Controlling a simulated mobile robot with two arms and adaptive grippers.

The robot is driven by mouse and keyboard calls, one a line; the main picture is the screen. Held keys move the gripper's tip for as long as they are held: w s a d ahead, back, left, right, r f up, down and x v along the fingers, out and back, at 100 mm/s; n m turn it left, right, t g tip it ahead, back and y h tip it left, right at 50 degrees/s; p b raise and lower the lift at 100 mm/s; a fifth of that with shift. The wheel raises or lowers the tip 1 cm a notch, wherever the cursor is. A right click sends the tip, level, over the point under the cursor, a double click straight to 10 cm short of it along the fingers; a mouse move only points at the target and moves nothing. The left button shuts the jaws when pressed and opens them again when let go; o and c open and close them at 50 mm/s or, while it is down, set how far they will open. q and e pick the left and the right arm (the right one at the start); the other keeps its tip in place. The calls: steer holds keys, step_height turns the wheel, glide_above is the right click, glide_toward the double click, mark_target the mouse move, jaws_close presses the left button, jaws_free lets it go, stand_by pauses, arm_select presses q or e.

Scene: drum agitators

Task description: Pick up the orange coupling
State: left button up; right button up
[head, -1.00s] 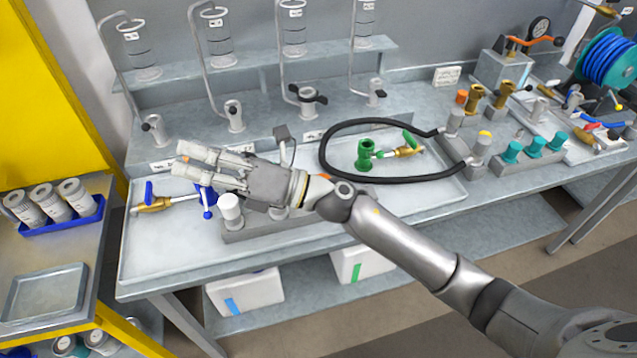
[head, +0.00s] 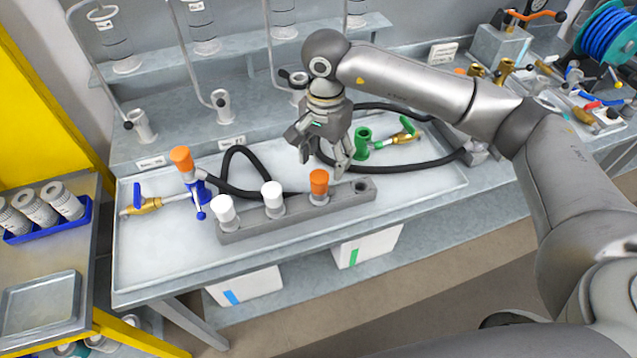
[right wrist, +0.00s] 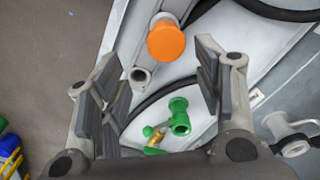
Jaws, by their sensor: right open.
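An orange coupling (head: 319,182) stands upright in the grey rack (head: 290,221), between a white coupling (head: 272,194) and an empty hole at the right end. A second orange piece (head: 181,158) sits on top of the blue-handled valve fitting at the tray's left. My right gripper (head: 324,160) points down, open and empty, just above and behind the rack's orange coupling. In the right wrist view, a round orange top (right wrist: 166,41) lies near the gap between the open fingertips (right wrist: 157,62), apart from both fingers. My left gripper is not in view.
A green coupling with a brass valve (head: 363,143) and a black hose (head: 420,165) lie right of my gripper. Another white coupling (head: 224,210) stands at the rack's left end. The tray's left front (head: 160,255) is bare.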

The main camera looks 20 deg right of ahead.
mark_target(319, 175)
step_height(319, 175, down, 4)
steer(key=shift+a+r+p, duration=0.1)
steer(key=shift+r+p, duration=0.15)
steer(key=shift+p, duration=0.15)
steer(key=shift+a+f+p, duration=0.15)
steer(key=shift+f+p, duration=0.3)
steer(key=shift+f, duration=0.1)
steer(key=f, duration=0.1)
steer(key=f+p, duration=0.2)
steer(key=shift+a+f, duration=0.2)
steer(key=shift+a, duration=0.1)
steer(key=shift+w+f, duration=0.15)
steer(key=shift+f, duration=0.4)
steer(key=shift+r, duration=0.1)
jaws_close()
